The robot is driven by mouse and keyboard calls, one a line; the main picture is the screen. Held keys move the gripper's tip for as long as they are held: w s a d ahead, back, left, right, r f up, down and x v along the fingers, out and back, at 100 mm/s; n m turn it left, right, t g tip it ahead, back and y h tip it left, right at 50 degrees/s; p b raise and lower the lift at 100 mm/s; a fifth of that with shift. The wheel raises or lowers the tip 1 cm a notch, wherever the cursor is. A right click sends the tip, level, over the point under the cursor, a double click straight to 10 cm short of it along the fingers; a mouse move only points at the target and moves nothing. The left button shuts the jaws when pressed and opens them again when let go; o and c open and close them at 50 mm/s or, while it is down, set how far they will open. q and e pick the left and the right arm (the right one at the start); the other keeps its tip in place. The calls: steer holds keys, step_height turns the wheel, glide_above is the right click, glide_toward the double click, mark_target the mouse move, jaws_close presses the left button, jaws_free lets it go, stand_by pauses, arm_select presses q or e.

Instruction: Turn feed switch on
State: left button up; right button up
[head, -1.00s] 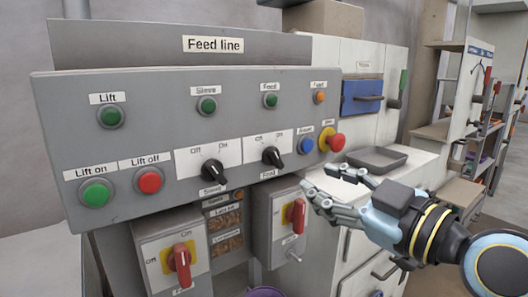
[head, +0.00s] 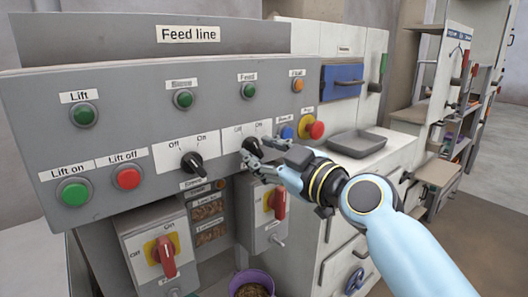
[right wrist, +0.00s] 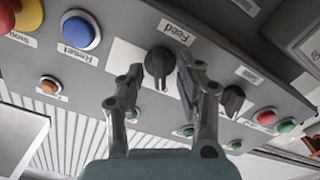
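In the right wrist view the gripper (right wrist: 160,72) is open, one finger on each side of the knob, with a visible gap on the left and a narrower one on the right. My left gripper is out of view.
The similar sieve knob (head: 192,163) is to the left. The blue reset button (head: 287,133) and red stop button (head: 316,130) are close on the right. A red-handled switch (head: 277,203) is below. A purple bucket (head: 252,275) stands lower down.

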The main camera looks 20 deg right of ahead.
jaws_close()
steer(key=shift+m, duration=1.4)
steer(key=m, duration=0.2)
steer(key=shift+m, duration=0.4)
steer(key=m+p, duration=0.1)
steer(key=m, duration=0.5)
steer(key=shift+a, duration=0.1)
steer(key=shift+f+m, duration=0.1)
steer(key=shift+m, duration=0.2)
jaws_free()
